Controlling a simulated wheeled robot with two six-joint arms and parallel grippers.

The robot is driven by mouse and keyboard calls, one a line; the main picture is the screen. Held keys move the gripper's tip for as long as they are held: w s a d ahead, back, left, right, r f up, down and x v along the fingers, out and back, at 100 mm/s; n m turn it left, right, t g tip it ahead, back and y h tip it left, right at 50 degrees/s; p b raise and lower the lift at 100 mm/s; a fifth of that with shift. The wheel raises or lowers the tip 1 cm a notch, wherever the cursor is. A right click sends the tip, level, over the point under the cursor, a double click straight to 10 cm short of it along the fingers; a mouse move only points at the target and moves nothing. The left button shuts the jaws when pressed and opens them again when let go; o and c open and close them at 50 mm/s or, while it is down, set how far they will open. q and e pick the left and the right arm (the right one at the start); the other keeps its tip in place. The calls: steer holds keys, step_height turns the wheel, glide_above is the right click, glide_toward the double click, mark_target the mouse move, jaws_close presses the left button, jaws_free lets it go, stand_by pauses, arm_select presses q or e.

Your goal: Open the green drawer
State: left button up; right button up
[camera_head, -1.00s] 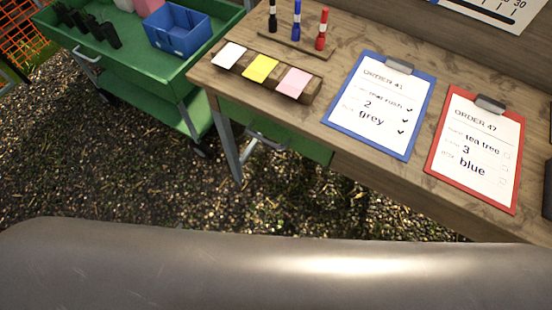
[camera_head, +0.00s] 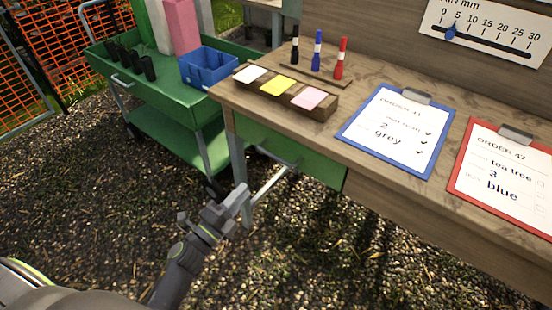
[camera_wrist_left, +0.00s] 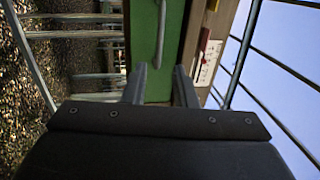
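The green drawer (camera_head: 312,163) is under the left end of the wooden workbench, its front looking flush with the bench edge. Its grey bar handle (camera_head: 276,157) runs along the upper front. My left gripper (camera_head: 238,198) is in front of and below the drawer, by the bench leg, apart from the handle. In the left wrist view the fingers (camera_wrist_left: 160,70) are spread with nothing between them. The green drawer front (camera_wrist_left: 146,40) and the handle (camera_wrist_left: 161,35) lie ahead, the handle lined up with the finger gap. My right gripper is not in view.
On the workbench (camera_head: 330,133) lie a note block (camera_head: 318,112), several markers and two clipboards, blue (camera_head: 349,134) and red (camera_head: 457,187). A green cart (camera_head: 180,107) with a blue bin (camera_head: 208,76) stands left of the bench. The gravel in front is clear.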

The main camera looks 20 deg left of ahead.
mark_target(274, 157)
arm_select(q)
steer(key=p+x, duration=0.1)
steer(key=x, duration=1.3)
steer(key=shift+w+f, duration=0.1)
steer(key=shift+w, duration=0.05)
steer(key=shift+c, duration=0.5)
jaws_close()
